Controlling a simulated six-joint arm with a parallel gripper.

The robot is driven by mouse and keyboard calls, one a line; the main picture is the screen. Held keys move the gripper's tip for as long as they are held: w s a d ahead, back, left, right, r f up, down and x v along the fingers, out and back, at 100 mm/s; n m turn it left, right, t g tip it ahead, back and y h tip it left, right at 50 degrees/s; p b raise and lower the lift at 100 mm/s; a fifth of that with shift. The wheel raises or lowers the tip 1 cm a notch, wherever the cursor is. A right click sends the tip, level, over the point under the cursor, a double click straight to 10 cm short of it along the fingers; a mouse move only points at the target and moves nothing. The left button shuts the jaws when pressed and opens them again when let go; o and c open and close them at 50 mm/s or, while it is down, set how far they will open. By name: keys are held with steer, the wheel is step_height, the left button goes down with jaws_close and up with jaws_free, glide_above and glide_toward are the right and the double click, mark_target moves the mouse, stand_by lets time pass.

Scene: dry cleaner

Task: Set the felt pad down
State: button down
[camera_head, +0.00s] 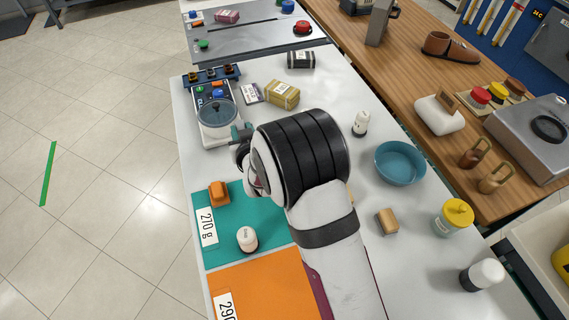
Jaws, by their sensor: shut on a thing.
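My gripper (240,147) is over the white table, mostly hidden behind my own thick wrist. It is shut on a small dark grey-green piece (239,132), which appears to be the felt pad; only part of it shows. The piece is close to the front right of a scale (215,132) with a round dish. Whether it touches anything below cannot be told. An orange mat (262,286) lies in front of that.
A small bottle (361,123), blue bowl (400,163), wooden block (387,221) and yellow-lidded jar (453,218) stand right of my arm. A wooden counter (405,55) runs along the right.

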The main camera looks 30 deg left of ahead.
step_height(320, 180, up, 5)
steer(key=shift+r, duration=0.2)
steer(key=w+d+m+t+h, duration=0.1)
steer(key=d+m+h, duration=0.2)
steer(key=d, duration=0.4)
steer(key=w+d+m+t+h, duration=0.1)
steer(key=d+m+h, duration=0.3)
steer(key=d, duration=0.4)
steer(key=w+d+m+t+h, duration=0.1)
steer(key=w+d+m+h, duration=0.2)
steer(key=d, duration=0.5)
steer(key=shift+w+h, duration=0.1)
steer(key=shift+h, duration=0.7)
steer(key=s+d+m+g+h, duration=0.5)
steer(key=s+d, duration=0.3)
steer(key=d, duration=0.4)
steer(key=s+d+m+g+h, duration=0.3)
steer(key=s+d+m+h, duration=0.3)
steer(key=d, duration=0.6)
steer(key=shift+m+y, duration=0.5)
steer(key=f, duration=1)
steer(key=s+f, duration=0.1)
steer(key=f, duration=0.4)
steer(key=shift+s+a, duration=0.1)
steer(key=shift+a, duration=0.05)
steer(key=shift+f, duration=0.1)
steer(key=c, duration=0.6)
jaws_free()
